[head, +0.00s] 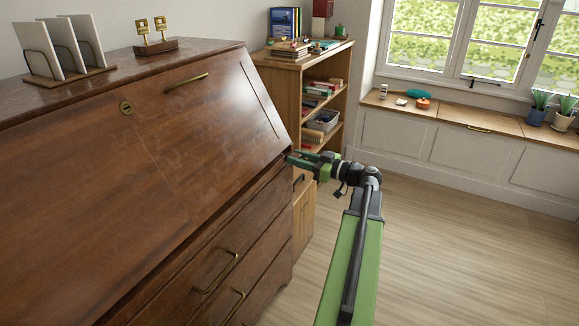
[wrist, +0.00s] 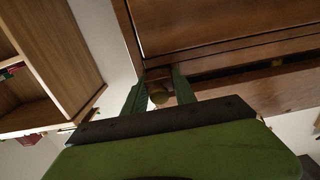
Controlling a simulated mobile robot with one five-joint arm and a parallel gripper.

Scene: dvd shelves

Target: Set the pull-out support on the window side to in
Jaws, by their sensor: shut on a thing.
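The brown wooden bureau (head: 150,150) fills the left of the head view, its sloped front closed, with a brass handle and lock on it. My gripper (head: 291,157) is at the bureau's window-side front corner, just below the sloped front. In the wrist view, my gripper (wrist: 160,90) has its two green fingers on either side of the window-side pull-out support (wrist: 157,74), shut on it. A round brass knob (wrist: 159,96) on the support's front end shows between the fingers. The fingers hide the support in the head view; how far it sticks out is hard to tell.
Drawers with brass handles (head: 217,272) lie below the sloped front. A wooden bookshelf (head: 310,80) stands beyond the bureau, close to my gripper. A window bench (head: 450,145) runs along the right wall. The wooden floor (head: 450,260) between is clear.

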